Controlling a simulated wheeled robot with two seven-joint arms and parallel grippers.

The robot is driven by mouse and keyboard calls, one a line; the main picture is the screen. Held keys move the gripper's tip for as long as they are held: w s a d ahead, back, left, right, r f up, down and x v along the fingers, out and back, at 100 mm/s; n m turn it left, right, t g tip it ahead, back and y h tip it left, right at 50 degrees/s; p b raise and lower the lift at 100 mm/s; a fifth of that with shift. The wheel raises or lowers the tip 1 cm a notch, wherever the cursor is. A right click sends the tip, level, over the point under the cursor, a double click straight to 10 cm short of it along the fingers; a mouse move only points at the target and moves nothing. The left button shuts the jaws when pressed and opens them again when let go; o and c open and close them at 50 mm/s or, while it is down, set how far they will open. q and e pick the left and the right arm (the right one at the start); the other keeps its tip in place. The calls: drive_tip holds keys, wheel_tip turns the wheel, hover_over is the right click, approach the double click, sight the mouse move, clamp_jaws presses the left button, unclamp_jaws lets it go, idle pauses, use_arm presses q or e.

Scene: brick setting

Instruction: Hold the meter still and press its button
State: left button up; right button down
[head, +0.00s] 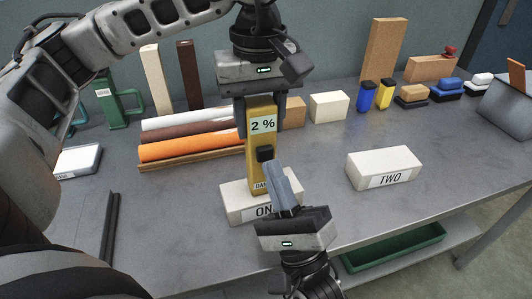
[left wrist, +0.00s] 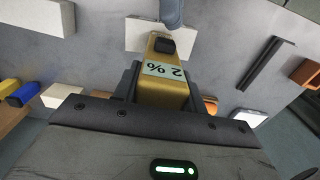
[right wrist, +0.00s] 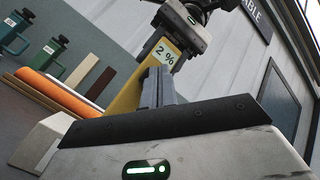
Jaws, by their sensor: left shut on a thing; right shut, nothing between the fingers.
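The meter (head: 258,178) is a yellow upright bar with a screen reading "2 %" and a black button (head: 265,153) below it. Its foot is at the white brick marked "ON…" (head: 236,203), the rest of the word hidden by my right gripper. My left gripper (head: 262,118) is shut on the meter's upper part from above; the left wrist view shows the meter (left wrist: 162,94) between its fingers. My right gripper (head: 272,168) is shut and empty, its tips just below the button. Whether they touch the meter I cannot tell. In the right wrist view its fingers (right wrist: 158,88) cover the button.
A white brick marked "TWO" (head: 383,167) lies to the right. Orange, brown and white rolls (head: 185,148) lie behind left. Blue and yellow small containers (head: 366,96), a beige block (head: 329,106) and a grey bin (head: 505,107) stand farther back. The table between is clear.

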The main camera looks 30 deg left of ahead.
drive_tip(key=shift+s+d, duration=0.1)
drive_tip(key=s+d, duration=0.3)
drive_tip(key=shift+s+d, duration=0.1)
drive_tip(key=shift+d, duration=0.3)
idle(0.8)
use_arm(q)
drive_tip(key=o, duration=1.2)
